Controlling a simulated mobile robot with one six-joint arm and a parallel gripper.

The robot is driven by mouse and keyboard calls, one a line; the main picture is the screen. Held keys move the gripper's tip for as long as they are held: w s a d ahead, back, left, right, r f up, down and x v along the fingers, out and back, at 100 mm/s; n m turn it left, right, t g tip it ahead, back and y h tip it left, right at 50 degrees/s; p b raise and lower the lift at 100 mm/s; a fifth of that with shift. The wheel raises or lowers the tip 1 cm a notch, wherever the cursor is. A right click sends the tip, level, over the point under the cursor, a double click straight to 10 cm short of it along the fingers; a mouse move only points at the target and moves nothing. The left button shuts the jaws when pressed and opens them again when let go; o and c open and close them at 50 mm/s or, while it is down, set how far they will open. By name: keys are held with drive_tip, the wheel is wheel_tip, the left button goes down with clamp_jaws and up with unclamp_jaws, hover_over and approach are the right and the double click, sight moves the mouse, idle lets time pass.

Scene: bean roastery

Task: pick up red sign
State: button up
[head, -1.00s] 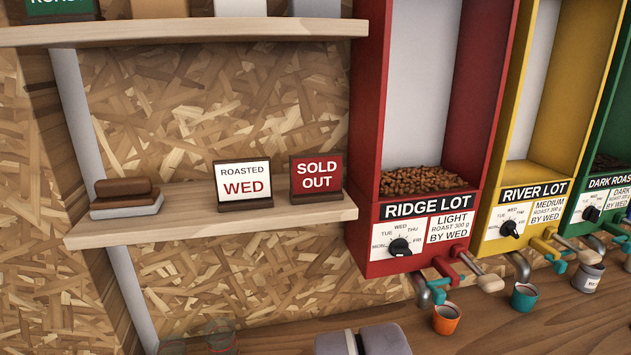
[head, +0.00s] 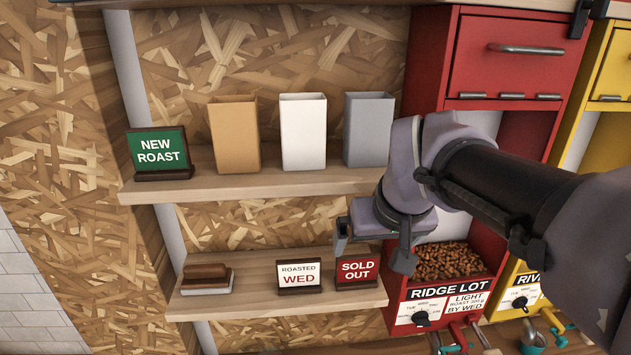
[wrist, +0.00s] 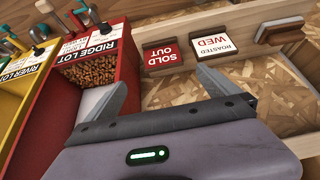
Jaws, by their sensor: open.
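The red sign reading "SOLD OUT" (head: 358,272) stands upright on the lower shelf, near its right end, in a dark base. It also shows in the wrist view (wrist: 162,57), beyond and between my fingers. My gripper (head: 372,247) is open and empty, above and slightly in front of the red sign. In the wrist view my gripper (wrist: 172,95) has its two fingers spread wide, with the sign apart from them.
The white "ROASTED WED" sign (head: 298,277) stands just left of the red sign. The red Ridge Lot dispenser (head: 398,292) is close on the right. The upper shelf (head: 270,184) holds several bags and a green sign (head: 157,150). A brush-like block (head: 206,277) lies at the lower shelf's left.

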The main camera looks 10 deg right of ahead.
sight(359, 257)
drive_tip(key=x, duration=0.7)
drive_tip(key=shift+w, duration=0.2)
drive_tip(key=x, duration=0.5)
drive_tip(key=shift+w+a+r, duration=0.1)
drive_tip(key=shift+w+a, duration=0.15)
drive_tip(key=shift+w, duration=0.15)
drive_tip(key=shift+s, duration=0.2)
drive_tip(key=shift+r, duration=0.1)
drive_tip(key=c, duration=1.3)
